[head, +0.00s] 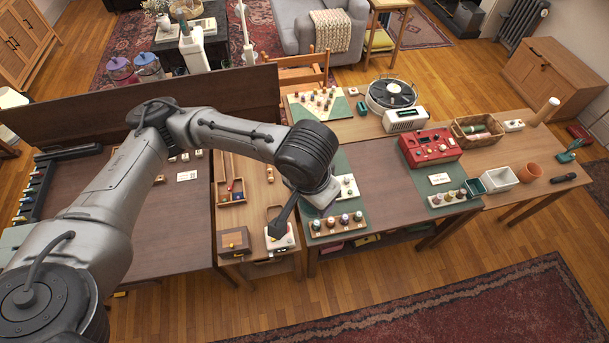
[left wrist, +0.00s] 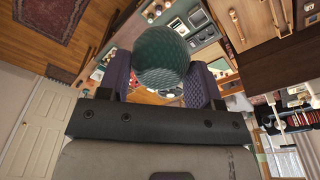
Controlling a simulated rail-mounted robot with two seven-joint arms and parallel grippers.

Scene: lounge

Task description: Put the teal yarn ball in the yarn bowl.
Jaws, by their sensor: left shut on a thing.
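The teal yarn ball (left wrist: 162,58) is a round, dark teal, textured ball. In the left wrist view it sits between the two dark, padded fingers of my left gripper (left wrist: 160,75), which is shut on it. In the head view my left gripper (head: 284,216) is above the front of the middle tables, and a dark finger points down and left. The ball is not discernible there, hidden by my wrist. I cannot make out a yarn bowl with certainty in either view. My right gripper is not in view.
A strip with several small coloured pieces (head: 338,224) lies close to my wrist. A red device (head: 430,147), a wicker basket (head: 477,129), a white container (head: 500,179) and a terracotta pot (head: 530,172) stand to the right. The dark tabletop right of my wrist has bare room.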

